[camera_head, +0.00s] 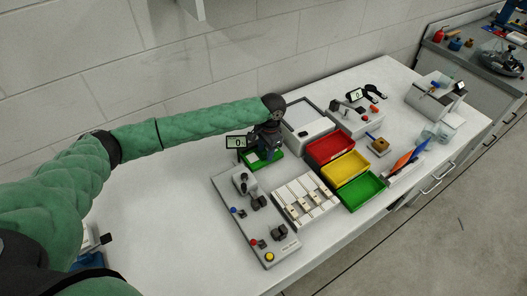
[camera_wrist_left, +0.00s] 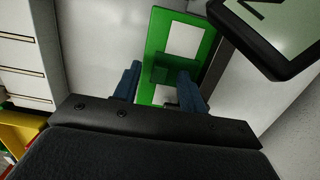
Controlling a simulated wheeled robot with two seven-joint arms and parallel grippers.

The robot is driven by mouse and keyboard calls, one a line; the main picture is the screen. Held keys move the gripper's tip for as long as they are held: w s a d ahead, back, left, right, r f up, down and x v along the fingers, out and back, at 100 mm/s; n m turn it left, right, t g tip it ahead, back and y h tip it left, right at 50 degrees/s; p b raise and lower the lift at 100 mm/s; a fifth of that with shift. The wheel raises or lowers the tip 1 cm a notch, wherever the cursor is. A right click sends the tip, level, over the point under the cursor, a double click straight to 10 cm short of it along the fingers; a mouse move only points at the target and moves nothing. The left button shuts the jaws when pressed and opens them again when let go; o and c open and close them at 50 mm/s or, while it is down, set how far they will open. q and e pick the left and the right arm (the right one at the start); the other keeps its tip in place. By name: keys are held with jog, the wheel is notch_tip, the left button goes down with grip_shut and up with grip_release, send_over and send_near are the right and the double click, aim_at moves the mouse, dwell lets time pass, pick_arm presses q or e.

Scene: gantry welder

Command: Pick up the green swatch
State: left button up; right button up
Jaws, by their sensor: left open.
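The green swatch shows in the left wrist view as a flat green plate (camera_wrist_left: 156,40) with white panels. A darker green block (camera_wrist_left: 160,74) stands up in its middle; I cannot tell whether it is one piece with the plate. In the head view the green swatch (camera_head: 252,165) lies on the white bench, partly hidden under my left gripper (camera_head: 266,154). My left gripper is open. In the left wrist view its two blue fingers (camera_wrist_left: 160,86) are apart, one on either side of the block. Contact cannot be told. My right gripper is not in view.
A small display (camera_head: 236,142) stands close beside the left gripper. A grey control panel (camera_head: 258,222), a slotted white rack (camera_head: 305,200), and red (camera_head: 330,147), yellow (camera_head: 346,168) and green (camera_head: 362,190) bins stand nearby.

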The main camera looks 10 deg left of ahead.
pick_arm(q)
jog(key=shift+f, duration=0.25)
jog(key=shift+c, duration=0.4)
grip_shut()
jog(key=shift+r, duration=0.15)
